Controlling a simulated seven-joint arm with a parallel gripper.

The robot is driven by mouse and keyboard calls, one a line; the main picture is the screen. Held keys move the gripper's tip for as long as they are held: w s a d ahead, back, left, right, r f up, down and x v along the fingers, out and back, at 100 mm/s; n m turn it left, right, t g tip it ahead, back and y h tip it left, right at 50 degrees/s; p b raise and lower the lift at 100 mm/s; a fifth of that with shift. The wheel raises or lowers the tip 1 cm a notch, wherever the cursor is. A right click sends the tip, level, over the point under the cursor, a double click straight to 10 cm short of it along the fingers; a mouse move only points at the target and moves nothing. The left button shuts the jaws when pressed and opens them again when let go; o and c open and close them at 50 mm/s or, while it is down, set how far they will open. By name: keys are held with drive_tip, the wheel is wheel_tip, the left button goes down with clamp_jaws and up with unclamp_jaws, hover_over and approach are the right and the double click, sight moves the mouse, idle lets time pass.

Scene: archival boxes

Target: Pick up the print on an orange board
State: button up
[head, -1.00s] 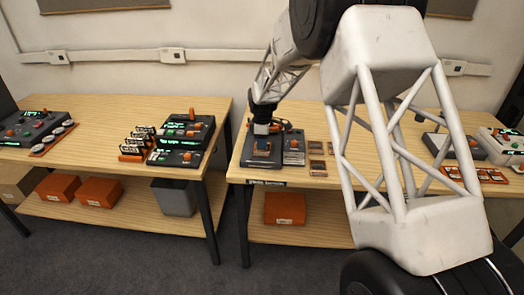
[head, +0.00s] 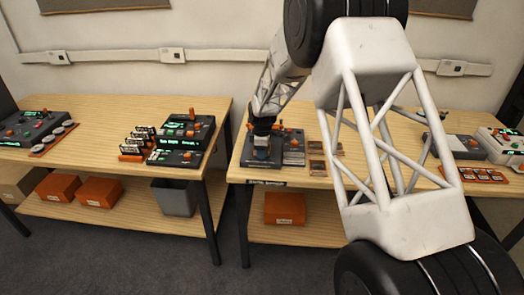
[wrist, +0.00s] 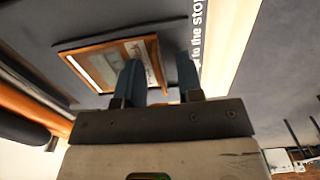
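The print on an orange board (wrist: 112,62) lies on a dark grey surface in the wrist view. Its wooden-orange border surrounds a pale and grey picture. My gripper (wrist: 160,72) has two blue fingers standing apart, with the board's right edge showing between them. The left finger overlaps the board in the picture; I cannot tell whether it touches. In the head view my gripper (head: 262,155) is low over a dark unit on the middle table and hides the board there.
A dark box with an orange knob (head: 293,150) stands just right of my gripper. Several small orange-edged prints (head: 317,166) lie further right on the wooden table (head: 230,176).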

idle(0.3)
clamp_jaws()
drive_tip(key=shift+r, duration=0.1)
drive_tip(key=shift+r, duration=0.75)
wheel_tip(320, 180, up, 2)
drive_tip(key=shift+r, duration=0.1)
drive_tip(key=s+d, duration=0.2)
drive_tip(key=s, duration=0.5)
drive_tip(key=s+d+r, duration=0.1)
drive_tip(key=s+d, duration=0.1)
drive_tip(key=s, duration=0.6)
drive_tip(key=shift+s+d, duration=0.15)
drive_tip(key=shift+d, duration=0.25)
